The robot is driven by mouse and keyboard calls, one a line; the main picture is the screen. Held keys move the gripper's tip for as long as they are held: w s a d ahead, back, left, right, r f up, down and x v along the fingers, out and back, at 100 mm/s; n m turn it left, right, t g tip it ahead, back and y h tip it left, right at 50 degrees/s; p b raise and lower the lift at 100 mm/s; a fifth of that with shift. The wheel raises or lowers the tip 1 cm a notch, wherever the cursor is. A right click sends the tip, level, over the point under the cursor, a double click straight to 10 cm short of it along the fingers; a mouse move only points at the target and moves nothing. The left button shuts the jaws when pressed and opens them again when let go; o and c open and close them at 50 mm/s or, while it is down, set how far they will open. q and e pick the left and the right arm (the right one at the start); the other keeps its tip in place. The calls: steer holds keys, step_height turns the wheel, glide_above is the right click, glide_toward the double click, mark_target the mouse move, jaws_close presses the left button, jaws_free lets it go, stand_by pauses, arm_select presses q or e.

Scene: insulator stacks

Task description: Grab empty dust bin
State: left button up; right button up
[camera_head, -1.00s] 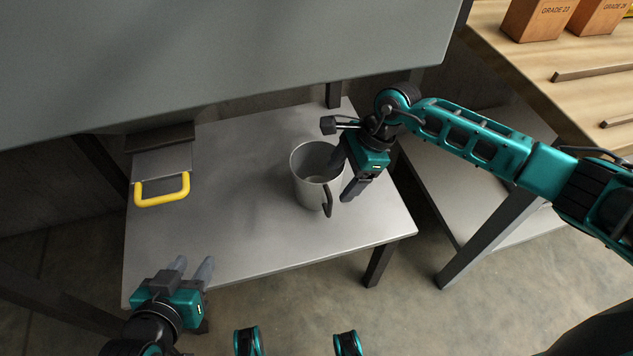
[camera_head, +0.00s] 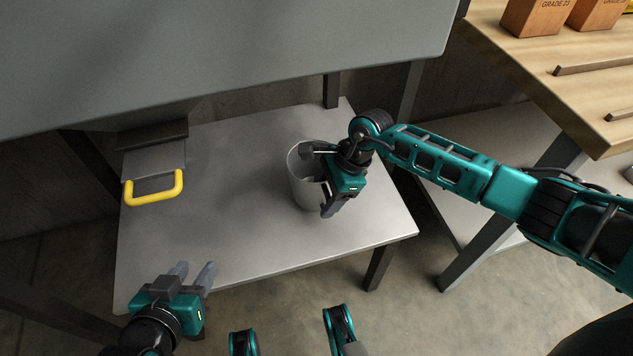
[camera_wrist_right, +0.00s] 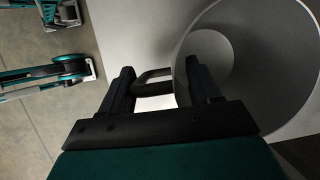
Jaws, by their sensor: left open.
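The dust bin (camera_head: 303,189) is a grey metal bucket with a dark handle, standing upright on the low grey table. My right gripper (camera_head: 327,196) is at its right side and covers part of it in the head view. In the right wrist view the bin (camera_wrist_right: 250,60) has its round mouth facing the camera, and its handle (camera_wrist_right: 152,80) lies between the two open fingers of my right gripper (camera_wrist_right: 162,88). One finger overlaps the bin's mouth. Whether the fingers touch the bin, I cannot tell. My left gripper (camera_head: 192,276) is open and empty near the table's front left corner.
The low grey table (camera_head: 230,220) is mostly bare. A yellow handle (camera_head: 155,190) of a grey drawer or pan lies at its left. A large grey panel (camera_head: 220,60) overhangs the back. A wooden bench (camera_head: 540,90) with blocks stands at right.

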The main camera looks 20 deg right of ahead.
steer(key=c, duration=0.9)
steer(key=shift+r, duration=0.1)
steer(key=shift+c, duration=0.3)
steer(key=shift+r, duration=0.1)
